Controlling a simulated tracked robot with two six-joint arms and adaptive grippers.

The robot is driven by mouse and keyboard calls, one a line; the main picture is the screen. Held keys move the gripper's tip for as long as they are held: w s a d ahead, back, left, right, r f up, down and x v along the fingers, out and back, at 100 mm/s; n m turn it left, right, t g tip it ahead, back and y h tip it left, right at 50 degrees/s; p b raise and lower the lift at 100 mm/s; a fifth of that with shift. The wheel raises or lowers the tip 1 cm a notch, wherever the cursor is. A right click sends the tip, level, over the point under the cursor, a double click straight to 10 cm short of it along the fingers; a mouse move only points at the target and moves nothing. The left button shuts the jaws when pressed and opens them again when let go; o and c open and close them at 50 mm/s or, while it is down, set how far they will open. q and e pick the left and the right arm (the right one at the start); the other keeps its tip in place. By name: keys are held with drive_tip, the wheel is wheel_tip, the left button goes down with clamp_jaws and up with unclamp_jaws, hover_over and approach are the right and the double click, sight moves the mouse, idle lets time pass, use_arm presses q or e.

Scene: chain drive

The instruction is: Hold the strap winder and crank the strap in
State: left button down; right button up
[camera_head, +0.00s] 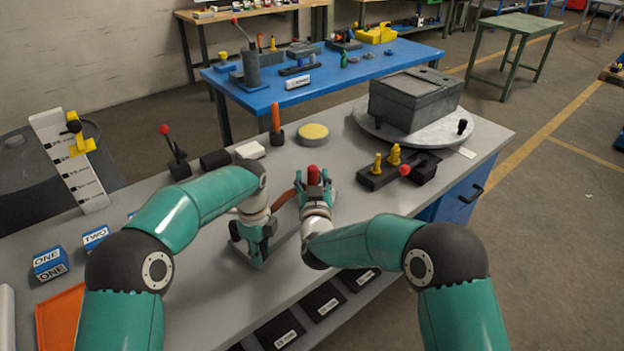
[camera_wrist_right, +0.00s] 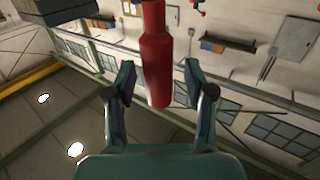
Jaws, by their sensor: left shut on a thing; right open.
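My left gripper (camera_head: 256,246) is low over the grey bench, shut on the strap winder, whose body is mostly hidden by the gripper and arm. A brown-orange strap (camera_head: 284,199) shows between the two grippers. My right gripper (camera_head: 315,190) is open, with its fingers on either side of an upright red crank handle (camera_head: 313,174). In the right wrist view, the red handle (camera_wrist_right: 156,60) stands between the spread fingers (camera_wrist_right: 158,92), with visible gaps on both sides. The crank arm below the handle is hidden.
A grey turntable (camera_head: 455,130) carrying a dark box stands at the back right. A black block with yellow knobs (camera_head: 378,178) sits right of my right gripper. A yellow round pad (camera_head: 313,133) and a white block (camera_head: 250,150) lie behind. Blue labelled boxes (camera_head: 50,262) stand left.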

drive_tip(key=s, duration=1.2)
drive_tip(key=shift+d, duration=0.15)
